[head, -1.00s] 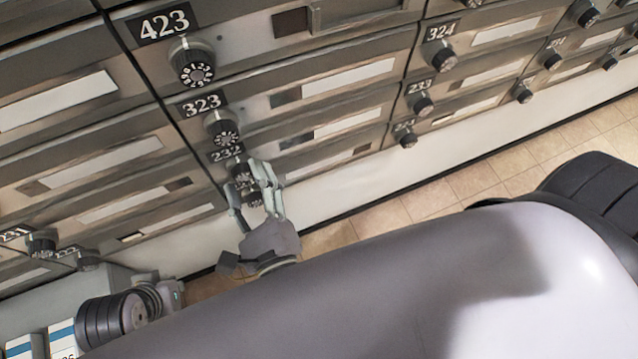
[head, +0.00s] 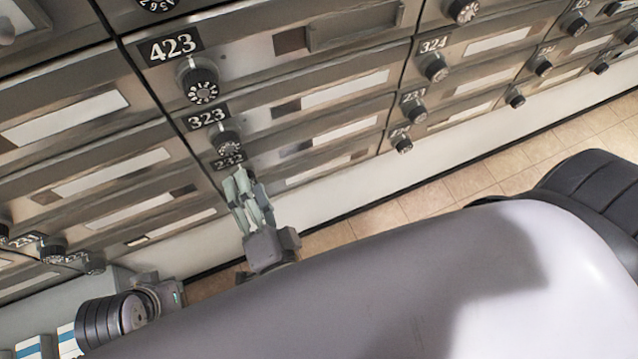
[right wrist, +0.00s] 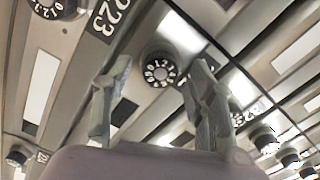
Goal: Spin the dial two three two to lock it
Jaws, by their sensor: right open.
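My right gripper (head: 249,195) is open at the mailbox wall, just below the 232 label (head: 228,161) in the head view. Its fingers hide the dial under that label there. In the right wrist view, a round black numbered dial (right wrist: 160,71) shows in the gap between the two spread fingers of my right gripper (right wrist: 160,95). The fingers look apart from it; contact cannot be told. One label (right wrist: 105,20) lies up and left of this dial, and another (right wrist: 245,112) is partly behind the right finger.
The 323 dial (head: 228,143) and the 423 dial (head: 201,85) sit above in the same column. More dials, such as the one under 324 (head: 436,68), line the columns to the right. Tiled floor (head: 400,205) lies below the wall.

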